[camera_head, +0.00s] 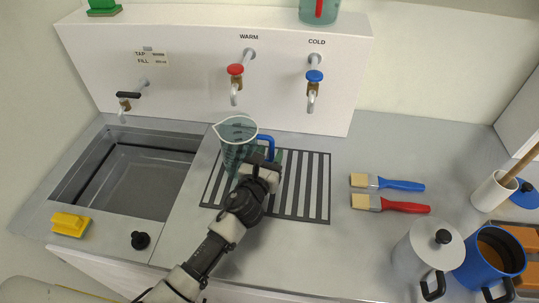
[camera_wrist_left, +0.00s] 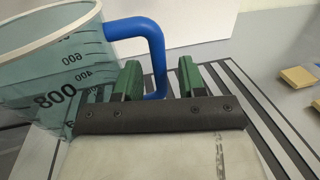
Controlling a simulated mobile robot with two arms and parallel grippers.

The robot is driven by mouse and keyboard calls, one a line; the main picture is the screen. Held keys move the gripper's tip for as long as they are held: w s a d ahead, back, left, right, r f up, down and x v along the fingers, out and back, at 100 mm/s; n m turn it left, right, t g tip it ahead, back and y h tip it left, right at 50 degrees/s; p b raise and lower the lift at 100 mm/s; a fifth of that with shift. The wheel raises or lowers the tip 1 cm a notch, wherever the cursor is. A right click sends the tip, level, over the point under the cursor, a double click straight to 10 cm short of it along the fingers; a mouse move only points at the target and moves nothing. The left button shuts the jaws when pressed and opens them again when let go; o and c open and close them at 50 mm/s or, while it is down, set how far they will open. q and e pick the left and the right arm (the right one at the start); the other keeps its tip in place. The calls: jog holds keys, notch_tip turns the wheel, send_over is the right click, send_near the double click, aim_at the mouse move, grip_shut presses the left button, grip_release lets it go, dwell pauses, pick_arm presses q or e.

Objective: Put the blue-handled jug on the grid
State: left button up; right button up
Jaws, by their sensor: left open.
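The blue-handled jug (camera_head: 236,135) is clear, greenish and marked with a scale. It stands upright over the left part of the striped grid (camera_head: 317,190); my arm partly hides its base. In the left wrist view the jug (camera_wrist_left: 50,75) is on the left, with its blue handle (camera_wrist_left: 140,26) reaching to the right. My left gripper (camera_head: 268,165) is at the handle side. Its green fingers (camera_wrist_left: 158,82) are open, one on each side of the handle's lower part, with gaps showing. My right gripper is not in view.
A sink (camera_head: 140,178) lies to the left, with a yellow sponge (camera_head: 70,224) and black knob (camera_head: 140,240) in front. Two brushes (camera_head: 395,185), a grey lidded pot (camera_head: 425,255) and a blue pot (camera_head: 485,265) are right. WARM (camera_head: 235,85) and COLD taps (camera_head: 312,90) hang behind the grid.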

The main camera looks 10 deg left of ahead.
pick_arm(q)
jog(key=shift+r, duration=0.1)
jog(key=shift+s, duration=0.1)
jog(key=s, duration=0.3)
jog(key=s+a, duration=0.1)
jog(key=s, duration=0.3)
jog(key=s+a+b, duration=0.1)
jog(key=s, duration=0.2)
jog(key=shift+s, duration=0.3)
jog(key=shift+s+a, duration=0.15)
jog(key=shift+s, duration=0.35)
